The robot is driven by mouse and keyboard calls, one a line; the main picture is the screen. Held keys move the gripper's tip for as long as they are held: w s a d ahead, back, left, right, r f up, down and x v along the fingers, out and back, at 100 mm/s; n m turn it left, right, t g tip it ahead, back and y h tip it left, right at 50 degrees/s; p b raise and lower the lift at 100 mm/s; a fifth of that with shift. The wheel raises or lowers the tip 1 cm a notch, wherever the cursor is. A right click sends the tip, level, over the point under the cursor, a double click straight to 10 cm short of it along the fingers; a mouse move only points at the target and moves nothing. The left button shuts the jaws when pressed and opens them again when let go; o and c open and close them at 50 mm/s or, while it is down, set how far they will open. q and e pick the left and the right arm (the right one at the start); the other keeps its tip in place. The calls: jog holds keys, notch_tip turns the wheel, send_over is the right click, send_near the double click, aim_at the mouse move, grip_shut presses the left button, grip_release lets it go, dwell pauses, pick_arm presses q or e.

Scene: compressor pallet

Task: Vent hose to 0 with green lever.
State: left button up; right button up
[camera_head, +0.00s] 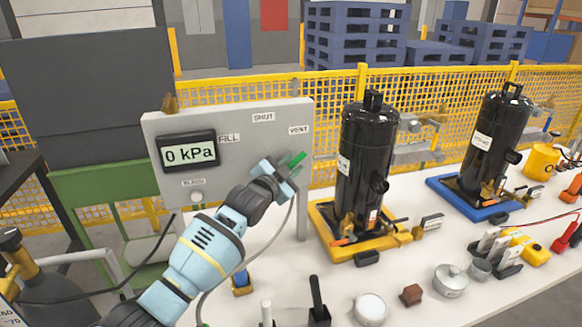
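A grey panel (226,125) stands at the back left of the white table. Its display (190,154) reads 0 kPa. The panel bears the labels FILL, SHUT, VENT and BLEED. The green lever (296,160) is on the panel's right part, below the VENT label (298,129), and slants up to the right. My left gripper (276,176) is right at the lever, its fingers overlapping the lever's lower end. I cannot tell whether they grip it. A thin grey hose (283,226) runs down from behind the gripper. My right gripper is not in view.
A black compressor (366,152) stands on a yellow base (325,235), and another (490,140) on a blue base (442,190). Jars (370,308), small blocks and tools lie along the front. A yellow mesh fence (240,88) runs behind.

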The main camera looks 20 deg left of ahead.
pick_arm(q)
grip_shut()
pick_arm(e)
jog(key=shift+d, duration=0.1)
